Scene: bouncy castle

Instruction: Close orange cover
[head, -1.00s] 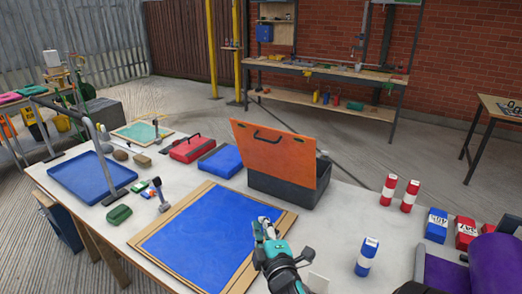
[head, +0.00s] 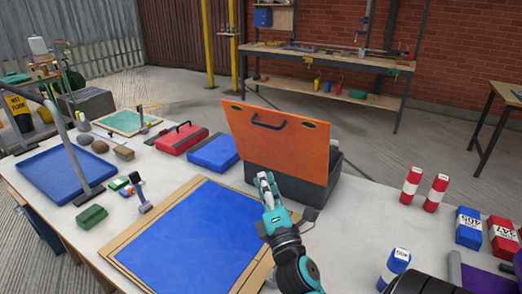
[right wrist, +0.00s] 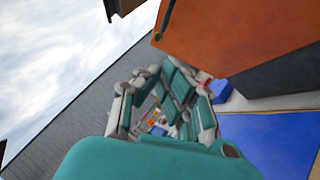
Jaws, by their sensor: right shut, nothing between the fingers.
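The orange cover (head: 280,138) stands raised on the dark case (head: 336,170), its broad face with a black handle towards me. It also shows large at the top right of the right wrist view (right wrist: 235,35). My right gripper (head: 265,180) is shut and empty. It is just in front of the lower left part of the case and below the orange panel; I cannot tell whether it touches. In the right wrist view its fingers (right wrist: 165,105) fill the middle. My left gripper is not in view.
A blue panel in a wooden frame (head: 185,235) lies under my right arm. A blue box (head: 214,153) and a red case (head: 180,137) stand left of the orange cover. Red-and-white cylinders (head: 411,185) stand to its right, with bare table between.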

